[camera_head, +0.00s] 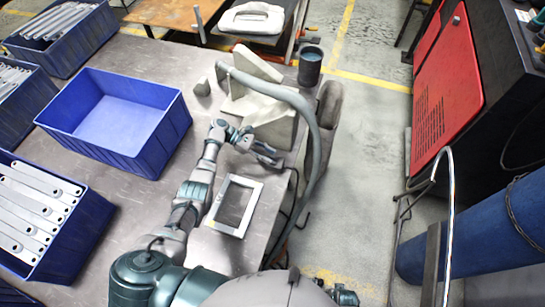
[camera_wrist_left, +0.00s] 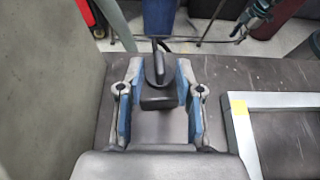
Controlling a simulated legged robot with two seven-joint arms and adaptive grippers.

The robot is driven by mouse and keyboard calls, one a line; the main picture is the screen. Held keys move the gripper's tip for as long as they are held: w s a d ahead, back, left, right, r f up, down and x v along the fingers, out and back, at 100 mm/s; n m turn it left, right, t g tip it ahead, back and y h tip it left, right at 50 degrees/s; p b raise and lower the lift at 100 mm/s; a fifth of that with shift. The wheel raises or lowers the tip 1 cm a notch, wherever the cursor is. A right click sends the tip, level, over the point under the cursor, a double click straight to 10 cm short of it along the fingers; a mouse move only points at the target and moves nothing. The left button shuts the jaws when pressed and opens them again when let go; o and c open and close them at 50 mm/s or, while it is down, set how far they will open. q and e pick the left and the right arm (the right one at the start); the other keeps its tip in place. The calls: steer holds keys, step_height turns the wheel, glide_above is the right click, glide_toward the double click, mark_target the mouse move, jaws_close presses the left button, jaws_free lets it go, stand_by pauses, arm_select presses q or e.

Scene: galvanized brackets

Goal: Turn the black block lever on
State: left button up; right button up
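My left gripper (camera_head: 271,156) is low over the right side of the grey table, beside the pale machine. In the left wrist view its two blue-padded fingers (camera_wrist_left: 158,100) are apart, with a gap on each side of a black block (camera_wrist_left: 157,98). An upright black lever-like piece (camera_wrist_left: 158,66) rises from the block between the fingers. I see no clear contact with either finger. In the head view the block is too small or hidden to make out. A blue-grey gripper part (camera_wrist_left: 258,14), apparently of my right arm, shows at the wrist view's top right; its fingers are unclear.
A pale frame with yellow corners (camera_head: 217,225) lies beside my left arm. The pale machine (camera_head: 277,130) and a thick grey hose (camera_head: 313,130) stand close to the gripper. An empty blue crate (camera_head: 150,160) and crates of metal brackets (camera_head: 88,225) occupy the left.

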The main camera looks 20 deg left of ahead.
arm_select(q)
steer(key=v, duration=0.9)
steer(key=shift+a, duration=0.25)
steer(key=shift+f, duration=0.15)
